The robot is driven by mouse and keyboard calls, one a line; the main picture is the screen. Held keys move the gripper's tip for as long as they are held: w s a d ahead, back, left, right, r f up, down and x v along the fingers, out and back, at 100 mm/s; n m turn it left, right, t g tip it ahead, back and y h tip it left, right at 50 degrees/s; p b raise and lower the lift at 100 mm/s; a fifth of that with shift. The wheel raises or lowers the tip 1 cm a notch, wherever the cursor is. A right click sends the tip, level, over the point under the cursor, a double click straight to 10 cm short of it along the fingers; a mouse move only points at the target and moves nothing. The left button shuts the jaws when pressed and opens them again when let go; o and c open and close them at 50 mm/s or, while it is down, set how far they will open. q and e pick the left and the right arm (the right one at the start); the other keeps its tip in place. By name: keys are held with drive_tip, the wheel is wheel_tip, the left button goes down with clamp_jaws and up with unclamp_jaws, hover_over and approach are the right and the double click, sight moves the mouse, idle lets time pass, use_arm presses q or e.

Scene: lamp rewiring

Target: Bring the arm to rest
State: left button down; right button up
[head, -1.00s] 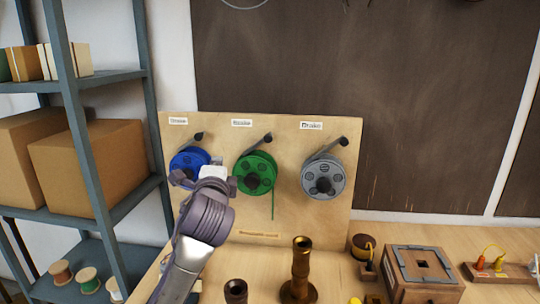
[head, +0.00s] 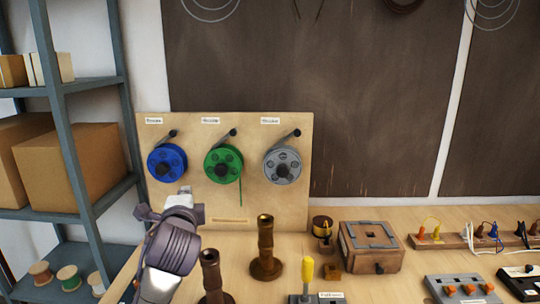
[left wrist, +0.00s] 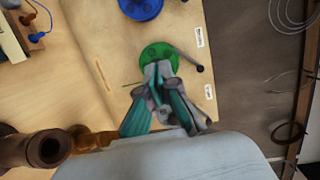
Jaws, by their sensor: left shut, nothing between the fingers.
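My left gripper (head: 186,192) is shut and empty. In the head view it is raised in front of the wooden spool board (head: 285,215), just below the blue spool (head: 167,163). In the left wrist view its closed fingers (left wrist: 158,70) overlap the lower edge of the green spool (left wrist: 158,55) in the picture. Whether they touch the board cannot be told. The green spool (head: 223,164) has a short wire end hanging down. A grey spool (head: 282,164) hangs to its right. My right gripper is not in view.
Two brass lamp stems (head: 265,250) (head: 212,280) stand on the bench close to my left arm. A wooden box (head: 370,250) and a terminal strip (head: 455,242) are further right. A shelf rack (head: 75,150) stands at the left.

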use_arm(q)
drive_tip(key=s+f+n+g+h, duration=0.1)
drive_tip(key=s+f+n+g, duration=0.1)
drive_tip(key=s+f, duration=0.45)
drive_tip(key=s+f+n+g, duration=0.2)
drive_tip(key=s+f, duration=0.1)
drive_tip(key=f, duration=0.6)
drive_tip(key=s+f+n+g+h, duration=0.1)
drive_tip(key=s+f+n+g, duration=0.1)
drive_tip(key=s+f, duration=0.45)
drive_tip(key=s+f+n+g+h, duration=0.1)
drive_tip(key=s+f+n+g, duration=0.15)
drive_tip(key=s+f, duration=0.45)
drive_tip(key=s+a+f+n+g, duration=0.1)
drive_tip(key=s+f+n+g, duration=0.15)
drive_tip(key=s, duration=0.75)
drive_tip(key=s+f+n+g+h, duration=0.1)
drive_tip(key=s+f+n+g, duration=0.2)
drive_tip(key=s, duration=0.6)
wheel_tip(320, 180, down, 28)
drive_tip(key=s+a+f+g, duration=0.1)
drive_tip(key=s+a+f, duration=0.2)
drive_tip(key=s+f, duration=1.2)
drive_tip(key=shift+s+f+m+g, duration=0.3)
drive_tip(key=shift+s+g, duration=0.1)
drive_tip(key=shift+s, duration=0.65)
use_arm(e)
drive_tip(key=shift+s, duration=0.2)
